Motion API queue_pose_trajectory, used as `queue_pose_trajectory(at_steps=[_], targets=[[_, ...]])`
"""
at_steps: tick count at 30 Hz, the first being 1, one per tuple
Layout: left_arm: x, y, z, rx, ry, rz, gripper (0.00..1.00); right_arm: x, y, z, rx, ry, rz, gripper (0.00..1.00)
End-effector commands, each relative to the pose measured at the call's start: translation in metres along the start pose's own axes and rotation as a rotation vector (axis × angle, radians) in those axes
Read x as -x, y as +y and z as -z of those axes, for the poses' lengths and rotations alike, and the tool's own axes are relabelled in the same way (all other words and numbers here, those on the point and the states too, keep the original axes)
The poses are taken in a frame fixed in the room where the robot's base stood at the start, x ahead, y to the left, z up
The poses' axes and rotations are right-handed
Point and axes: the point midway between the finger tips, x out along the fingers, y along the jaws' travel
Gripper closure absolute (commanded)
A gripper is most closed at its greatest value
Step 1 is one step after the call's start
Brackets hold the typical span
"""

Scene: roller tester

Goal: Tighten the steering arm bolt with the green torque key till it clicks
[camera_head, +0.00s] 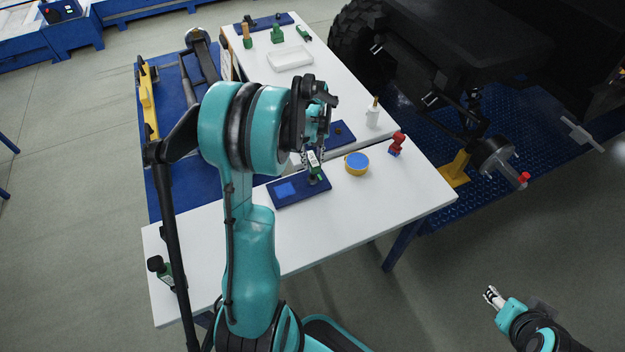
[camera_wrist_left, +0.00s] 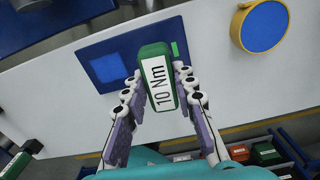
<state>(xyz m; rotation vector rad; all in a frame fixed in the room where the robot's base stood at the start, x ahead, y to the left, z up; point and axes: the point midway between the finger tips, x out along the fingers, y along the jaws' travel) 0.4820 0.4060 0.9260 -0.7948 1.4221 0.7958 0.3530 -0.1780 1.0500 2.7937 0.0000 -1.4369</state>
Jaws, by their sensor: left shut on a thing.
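My left gripper (camera_head: 312,155) is shut on the green torque key (camera_head: 315,167). The steering arm bolt cannot be made out among the dark vehicle parts.
A yellow-rimmed blue round tin (camera_head: 357,163), a red item (camera_head: 397,144) and a white bottle (camera_head: 373,115) stand right of the key. The vehicle's hub (camera_head: 493,153) is further right, beside a yellow stand (camera_head: 455,170).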

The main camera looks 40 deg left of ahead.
Motion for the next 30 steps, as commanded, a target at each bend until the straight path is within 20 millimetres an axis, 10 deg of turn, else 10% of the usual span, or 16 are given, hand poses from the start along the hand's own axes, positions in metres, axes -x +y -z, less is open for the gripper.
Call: queue_pose_trajectory(at_steps=[30], targets=[[0.027,0.0,0.0,0.001,0.0,0.0,1.0,0.015,0.0,0.011,0.0,0.0,0.0,0.53]])
